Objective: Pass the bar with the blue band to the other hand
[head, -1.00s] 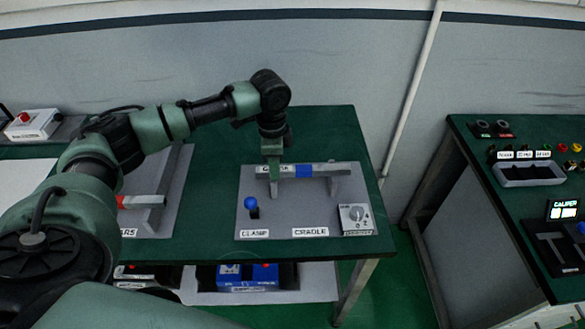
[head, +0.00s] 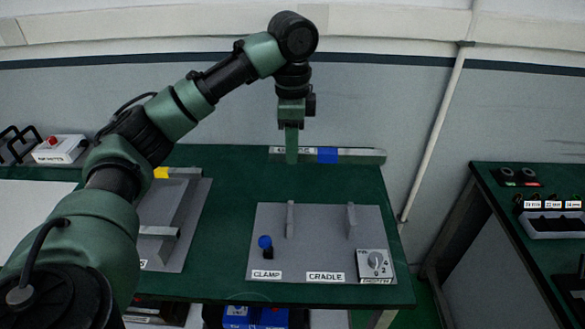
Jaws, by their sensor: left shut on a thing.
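The bar with the blue band (head: 358,156) is a grey bar lying level across the picture in the head view. Its blue band (head: 328,155) is near its middle. My left gripper (head: 291,157) points down and is shut on the bar, left of the band. The bar is held in the air above the cradle (head: 290,219), whose two uprights stand bare on a grey plate (head: 325,240). My right gripper is out of the picture.
A blue-knobbed clamp lever (head: 265,243) and a dial box (head: 375,264) sit on the cradle plate. Another grey fixture (head: 183,222) with bars is to the left. A second bench (head: 490,190) with controls stands at the right, across a gap.

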